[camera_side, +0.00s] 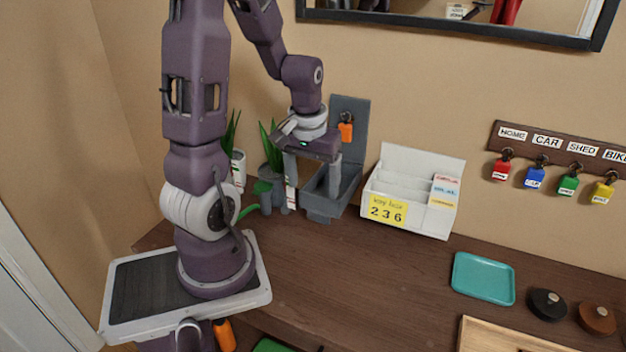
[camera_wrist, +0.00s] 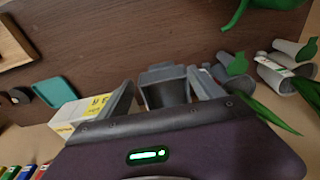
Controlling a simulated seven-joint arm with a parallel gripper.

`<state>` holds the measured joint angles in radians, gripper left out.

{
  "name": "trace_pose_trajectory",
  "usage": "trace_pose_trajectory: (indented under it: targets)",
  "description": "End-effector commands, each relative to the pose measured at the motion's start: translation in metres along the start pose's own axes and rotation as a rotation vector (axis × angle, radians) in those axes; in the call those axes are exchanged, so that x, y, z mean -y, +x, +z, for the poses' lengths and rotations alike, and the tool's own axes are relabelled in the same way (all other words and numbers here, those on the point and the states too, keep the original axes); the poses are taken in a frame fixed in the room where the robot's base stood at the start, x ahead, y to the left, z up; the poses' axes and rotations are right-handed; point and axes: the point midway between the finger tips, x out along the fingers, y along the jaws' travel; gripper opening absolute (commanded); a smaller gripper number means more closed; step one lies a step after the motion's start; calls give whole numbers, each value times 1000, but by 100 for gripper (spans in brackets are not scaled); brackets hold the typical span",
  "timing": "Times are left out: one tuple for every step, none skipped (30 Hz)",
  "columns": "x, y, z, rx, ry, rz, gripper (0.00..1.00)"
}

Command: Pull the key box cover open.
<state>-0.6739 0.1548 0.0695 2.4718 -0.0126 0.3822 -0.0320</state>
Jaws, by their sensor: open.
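The grey key box has an upright back panel (camera_side: 355,112) against the wall, with an orange key tag (camera_side: 346,131) hanging on a hook in front of it. Its grey trough-like cover (camera_side: 345,197) is swung down and out from the panel, so its hollow inside and the key show. My gripper (camera_side: 313,178) is above the cover with its fingers pointing down, apart and holding nothing. In the wrist view, part of the grey cover (camera_wrist: 165,88) lies between the two spread fingers. Whether a finger touches the cover is unclear.
A white card holder (camera_side: 408,188) with a yellow "key box 236" label stands right of the box. Potted plants (camera_side: 270,178) stand close on the left. The middle desktop is clear.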

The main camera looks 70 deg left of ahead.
Motion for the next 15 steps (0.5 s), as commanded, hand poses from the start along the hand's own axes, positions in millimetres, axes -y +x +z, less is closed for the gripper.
trace_pose_trajectory:
  targets:
    - [0,0,0,-1,0,0,76]
    - [0,0,0,-1,0,0,76]
    - [0,-2,0,-2,0,0,76]
    - [0,-4,-1,-4,0,0,76]
    - [0,-9,-2,-7,0,1,76]
    - [0,-16,-2,-8,0,1,76]
    - [0,-23,-2,-9,0,1,76]
    - [0,-30,-2,-11,0,1,76]
    - [0,-38,-2,-9,0,1,76]
    - [0,-44,-2,-9,1,1,76]
    - [0,-50,-1,-8,1,1,76]
    - [0,-57,-2,-7,2,1,76]
    - [0,-61,-1,-6,2,1,76]
    - [0,-64,-1,-5,1,0,76]
    - [0,-68,-1,-3,1,0,76]
